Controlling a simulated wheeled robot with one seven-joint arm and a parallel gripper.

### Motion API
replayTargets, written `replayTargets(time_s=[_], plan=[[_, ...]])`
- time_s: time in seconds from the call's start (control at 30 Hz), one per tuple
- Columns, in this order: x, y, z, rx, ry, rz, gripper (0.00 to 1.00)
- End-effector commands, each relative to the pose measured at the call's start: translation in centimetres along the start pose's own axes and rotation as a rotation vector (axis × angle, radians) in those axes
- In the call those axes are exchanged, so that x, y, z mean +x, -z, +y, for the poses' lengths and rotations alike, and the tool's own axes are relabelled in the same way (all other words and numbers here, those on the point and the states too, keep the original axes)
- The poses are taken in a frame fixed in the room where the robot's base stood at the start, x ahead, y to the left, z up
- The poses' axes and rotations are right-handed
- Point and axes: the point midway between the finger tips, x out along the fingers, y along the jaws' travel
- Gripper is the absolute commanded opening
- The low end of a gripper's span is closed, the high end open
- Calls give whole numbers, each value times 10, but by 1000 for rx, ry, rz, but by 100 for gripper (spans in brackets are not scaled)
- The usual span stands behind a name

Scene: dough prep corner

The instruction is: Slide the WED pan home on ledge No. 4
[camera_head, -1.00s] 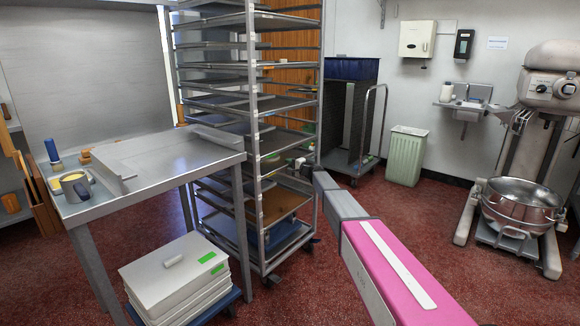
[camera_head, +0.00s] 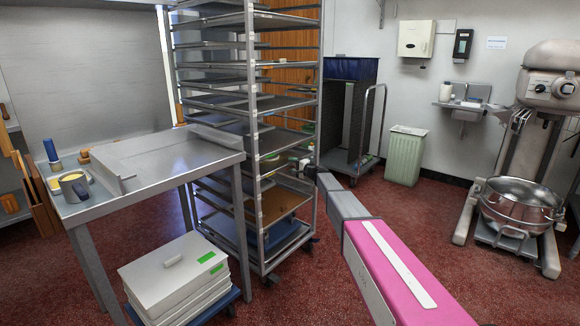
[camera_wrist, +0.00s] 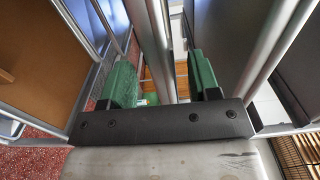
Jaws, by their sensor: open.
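The tall metal rack (camera_head: 250,140) holds several pans and trays on its ledges. I cannot read a WED label or a ledge number, so I cannot tell which pan is meant. My gripper (camera_wrist: 163,78) is open, with green finger pads, at the rack's right side at about mid-height. In the wrist view a metal bar (camera_wrist: 158,50) runs between the two fingers; contact cannot be told. A brown tray (camera_wrist: 30,50) is left of the fingers there, and a dark tray (camera_wrist: 292,60) is at the right. The brown tray also shows low in the rack (camera_head: 285,203).
A steel table (camera_head: 165,160) stands against the rack's left side. A dark cart (camera_head: 350,125), a green bin (camera_head: 407,155) and a mixer (camera_head: 520,205) stand at the right. Red floor between them is free.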

Motion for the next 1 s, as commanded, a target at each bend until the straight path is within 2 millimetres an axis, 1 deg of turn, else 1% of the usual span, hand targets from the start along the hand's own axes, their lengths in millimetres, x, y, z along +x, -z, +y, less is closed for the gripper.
replayTargets(time_s=[0.1,0.63,0.73,1.0], plan=[[-10,0,0,0,0,1,56],[-45,0,0,0,0,0,56],[-48,0,0,0,0,0,56],[-48,0,0,0,0,0,56]])
